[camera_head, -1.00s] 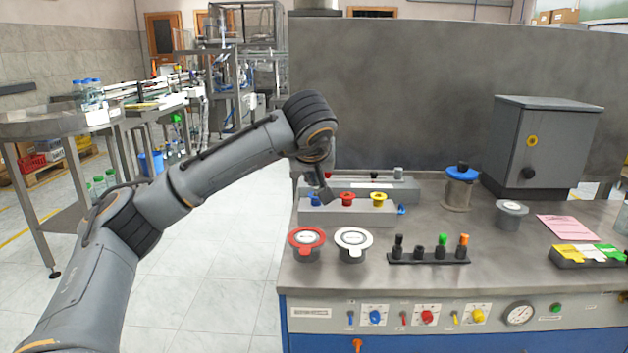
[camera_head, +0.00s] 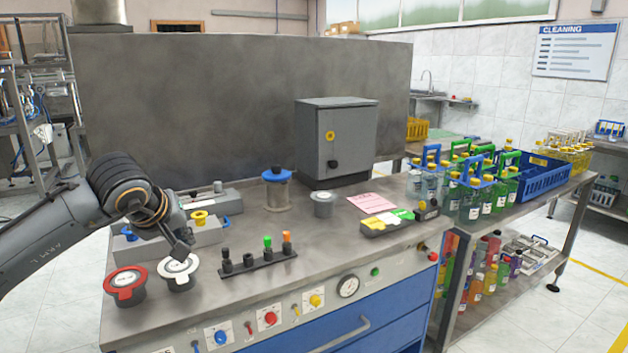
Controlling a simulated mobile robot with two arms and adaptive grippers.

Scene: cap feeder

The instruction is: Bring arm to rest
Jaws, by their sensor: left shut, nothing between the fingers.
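My left arm comes in from the left edge of the head view, and my left gripper (camera_head: 183,252) is over the left part of the grey workbench (camera_head: 225,319). It points down, shut and empty, in front of a grey block (camera_head: 208,235) with a yellow cap (camera_head: 199,217) and a blue cap (camera_head: 129,234). Its tip overlaps the area just above the white-ringed pot (camera_head: 179,272); I cannot tell whether they touch. A red-ringed pot (camera_head: 125,286) stands to the left. My right gripper is out of view.
A black rack (camera_head: 259,262) with coloured pegs stands right of the pots. Behind are a blue-topped jar (camera_head: 277,188), a grey pot (camera_head: 323,203) and a grey cabinet (camera_head: 338,140). A side table at right holds bottle carriers and a blue crate (camera_head: 541,178).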

